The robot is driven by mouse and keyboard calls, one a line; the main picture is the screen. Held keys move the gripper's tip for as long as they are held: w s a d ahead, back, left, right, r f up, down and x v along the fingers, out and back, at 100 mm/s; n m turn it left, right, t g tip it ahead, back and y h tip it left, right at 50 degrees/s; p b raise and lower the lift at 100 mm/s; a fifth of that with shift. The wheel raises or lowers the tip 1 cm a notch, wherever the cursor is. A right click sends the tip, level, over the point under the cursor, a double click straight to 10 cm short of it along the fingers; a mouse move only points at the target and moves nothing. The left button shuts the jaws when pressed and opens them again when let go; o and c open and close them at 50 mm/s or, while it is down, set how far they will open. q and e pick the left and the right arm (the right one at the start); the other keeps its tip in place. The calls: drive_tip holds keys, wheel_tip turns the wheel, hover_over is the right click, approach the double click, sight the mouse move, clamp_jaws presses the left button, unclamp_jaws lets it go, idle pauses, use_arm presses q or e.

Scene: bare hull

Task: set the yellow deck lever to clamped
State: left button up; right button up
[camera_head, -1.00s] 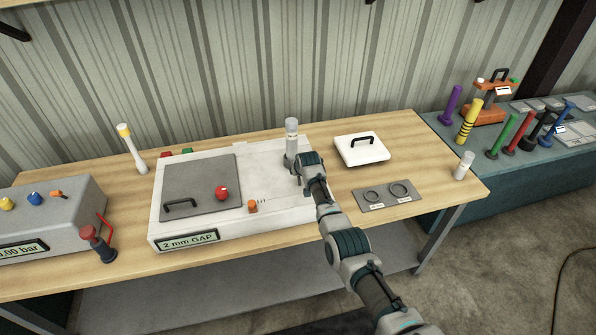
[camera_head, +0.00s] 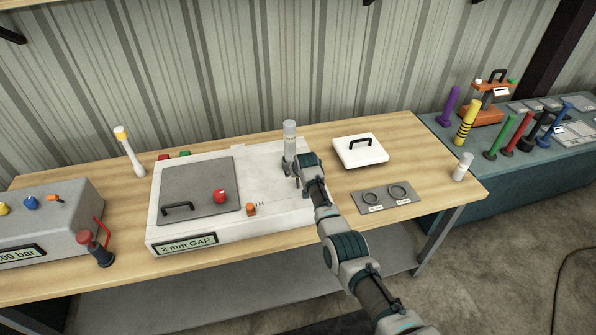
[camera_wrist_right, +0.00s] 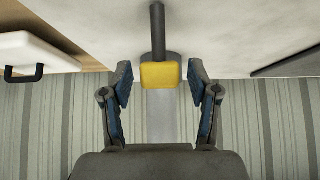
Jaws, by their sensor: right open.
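The yellow deck lever (camera_wrist_right: 161,75) shows in the right wrist view as a yellow block on a dark rod. It sits between the two fingertips of my right gripper (camera_wrist_right: 161,85), which are open on either side with gaps. In the head view my right gripper (camera_head: 297,182) is over the right part of the white deck box (camera_head: 280,207), just in front of an upright grey-white cylinder (camera_head: 290,142). There the yellow lever is hidden by my gripper and wrist. Its setting cannot be read. My left gripper is not in view.
A grey panel (camera_head: 200,178) with a black handle and red knob covers the deck's left part. A white lid (camera_head: 360,150) and a grey plate with rings (camera_head: 385,198) lie to the right. A grey pressure box (camera_head: 50,225) stands at left on the wooden bench.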

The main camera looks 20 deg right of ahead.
drive_tip(key=v, duration=1.1)
drive_tip(key=shift+r, duration=0.1)
